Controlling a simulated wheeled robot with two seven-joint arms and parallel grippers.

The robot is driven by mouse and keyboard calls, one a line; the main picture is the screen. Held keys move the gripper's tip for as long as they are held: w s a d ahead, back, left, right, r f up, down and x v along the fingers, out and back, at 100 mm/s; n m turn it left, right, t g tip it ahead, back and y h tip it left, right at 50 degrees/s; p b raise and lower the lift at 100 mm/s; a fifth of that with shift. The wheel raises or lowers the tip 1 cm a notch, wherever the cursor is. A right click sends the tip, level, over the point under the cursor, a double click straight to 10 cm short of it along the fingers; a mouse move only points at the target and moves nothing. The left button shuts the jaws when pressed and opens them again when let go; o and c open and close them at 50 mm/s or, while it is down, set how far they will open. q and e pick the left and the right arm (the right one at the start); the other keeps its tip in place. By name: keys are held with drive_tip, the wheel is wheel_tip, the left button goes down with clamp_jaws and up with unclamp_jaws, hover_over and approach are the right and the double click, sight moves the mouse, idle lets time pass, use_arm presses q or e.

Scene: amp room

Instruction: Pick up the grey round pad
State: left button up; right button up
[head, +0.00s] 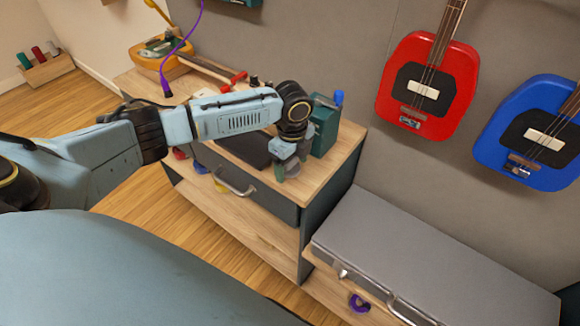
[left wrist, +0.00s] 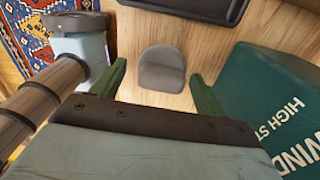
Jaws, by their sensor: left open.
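The grey round pad (left wrist: 162,70) lies flat on the wooden top of the cabinet in the left wrist view. My left gripper (left wrist: 160,82) is open, with one green finger on each side of the pad in that view. The fingers appear above it, and I cannot tell the exact height. In the head view my left gripper (head: 284,170) points down over the cabinet top near its front edge, and it hides the pad there. My right gripper does not show.
A dark green box (head: 325,128) stands close beside my left gripper, also in the left wrist view (left wrist: 272,100). A black tray (head: 247,147) lies on the other side. The cabinet top (head: 338,154) ends near the gripper. A grey case (head: 420,250) sits lower right.

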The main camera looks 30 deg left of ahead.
use_arm(q)
drive_tip(key=c, duration=1.1)
drive_tip(key=shift+o, duration=0.2)
wheel_tip(320, 180, up, 10)
drive_tip(key=shift+r+p, duration=0.1)
drive_tip(key=shift+p, duration=0.7)
